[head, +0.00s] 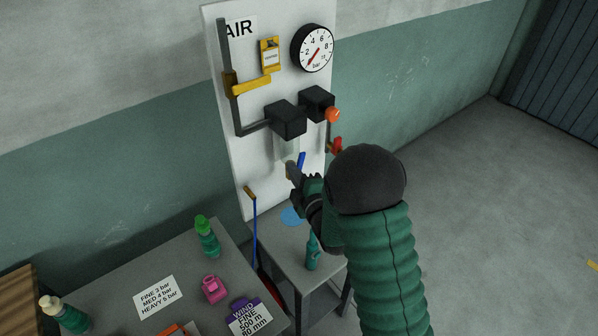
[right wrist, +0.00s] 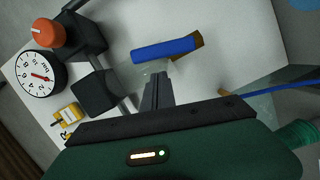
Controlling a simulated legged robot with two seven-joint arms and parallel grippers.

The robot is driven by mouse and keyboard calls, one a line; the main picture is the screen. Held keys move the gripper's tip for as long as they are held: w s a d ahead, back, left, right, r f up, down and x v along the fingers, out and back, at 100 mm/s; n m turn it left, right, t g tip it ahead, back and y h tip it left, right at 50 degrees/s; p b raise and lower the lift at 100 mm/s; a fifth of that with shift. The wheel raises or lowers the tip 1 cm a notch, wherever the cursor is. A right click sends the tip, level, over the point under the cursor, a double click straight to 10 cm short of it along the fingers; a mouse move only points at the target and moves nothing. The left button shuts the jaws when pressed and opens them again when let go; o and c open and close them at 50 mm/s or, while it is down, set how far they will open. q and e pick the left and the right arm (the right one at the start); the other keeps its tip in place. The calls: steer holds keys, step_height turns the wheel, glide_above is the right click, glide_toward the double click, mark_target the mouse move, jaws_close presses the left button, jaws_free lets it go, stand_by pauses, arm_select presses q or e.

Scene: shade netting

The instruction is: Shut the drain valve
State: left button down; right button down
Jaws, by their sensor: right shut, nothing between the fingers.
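The drain valve is a blue lever (head: 301,160) on a small brass body (head: 289,170), under a clear bowl (head: 286,148) on the white air panel. In the right wrist view the blue lever (right wrist: 165,50) looks large, with brass (right wrist: 200,44) at its right end. My right gripper (head: 296,177) is just below the lever, its fingers shut and empty. In the right wrist view its fingertips (right wrist: 156,80) point at the lever, with a small gap in the picture; I cannot tell whether they touch. My left gripper is not in view.
A cluttered bench (head: 185,262) is at left.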

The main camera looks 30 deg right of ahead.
steer(key=shift+d+f, duration=0.2)
steer(key=shift+d, duration=0.55)
steer(key=shift+d+r+b, duration=0.1)
steer(key=shift+d+b, duration=0.35)
steer(key=shift+b, duration=0.1)
steer(key=shift+w, duration=0.15)
